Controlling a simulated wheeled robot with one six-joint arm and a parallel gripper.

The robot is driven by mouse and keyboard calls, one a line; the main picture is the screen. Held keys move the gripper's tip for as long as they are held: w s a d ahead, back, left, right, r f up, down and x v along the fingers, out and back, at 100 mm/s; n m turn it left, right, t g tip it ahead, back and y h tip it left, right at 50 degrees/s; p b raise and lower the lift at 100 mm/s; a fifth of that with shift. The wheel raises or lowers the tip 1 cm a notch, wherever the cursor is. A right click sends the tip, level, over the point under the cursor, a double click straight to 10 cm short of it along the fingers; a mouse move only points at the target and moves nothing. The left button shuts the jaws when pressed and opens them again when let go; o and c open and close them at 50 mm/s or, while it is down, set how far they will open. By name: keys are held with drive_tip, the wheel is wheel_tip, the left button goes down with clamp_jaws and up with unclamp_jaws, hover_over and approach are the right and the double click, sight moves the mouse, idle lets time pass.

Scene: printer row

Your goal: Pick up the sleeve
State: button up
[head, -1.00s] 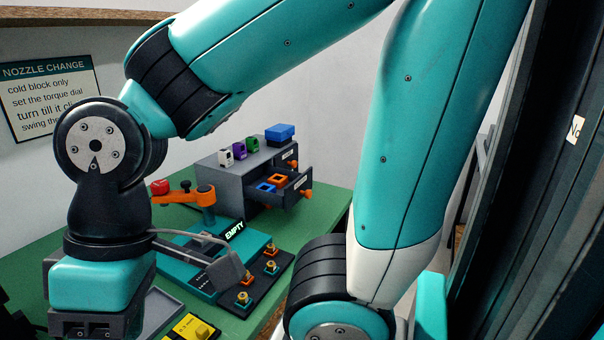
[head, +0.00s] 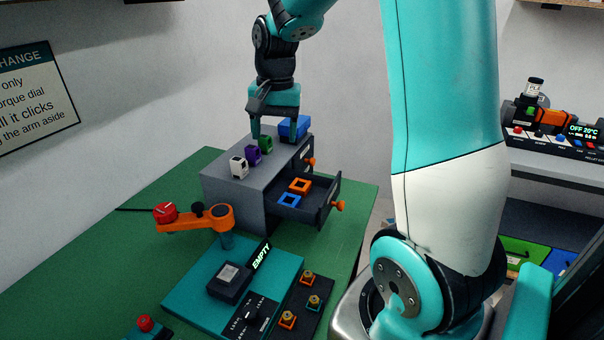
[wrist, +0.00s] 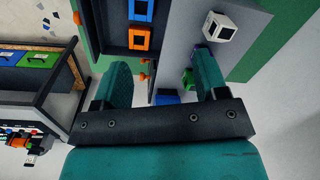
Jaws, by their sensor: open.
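The task's word sleeve does not say which small piece is meant. Small hollow blocks stand in a row on the grey drawer cabinet (head: 235,187): white (head: 239,168), purple (head: 253,156) and green (head: 266,145). An orange square frame (head: 300,186) and a blue square frame (head: 289,200) lie in the open drawer (head: 322,206). My gripper (head: 275,130) is open above the cabinet's back part, near the green block.
A blue box (head: 293,128) sits at the cabinet's back corner. An orange swing arm (head: 190,220) with a red knob stands in front of the cabinet. A teal station (head: 200,283) reads EMPTY. Green table is free at left. Another bench stands at right.

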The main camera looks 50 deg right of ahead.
drive_tip(key=d+f+m, duration=0.1)
drive_tip(key=d+m, duration=0.3)
drive_tip(key=d, duration=0.4)
drive_tip(key=p, duration=0.3)
hover_over(302, 182)
drive_tip(key=a, duration=0.1)
drive_tip(key=shift+g+h, duration=0.3)
drive_tip(key=f, duration=1)
drive_tip(key=shift+s+f, duration=0.2)
drive_tip(key=shift+s, duration=0.05)
drive_tip(key=shift+s+f+p, duration=0.2)
drive_tip(key=shift+f+p, duration=0.55)
drive_tip(key=shift+f, duration=2.3)
drive_tip(key=shift+c, duration=0.4)
drive_tip(key=c, duration=0.7)
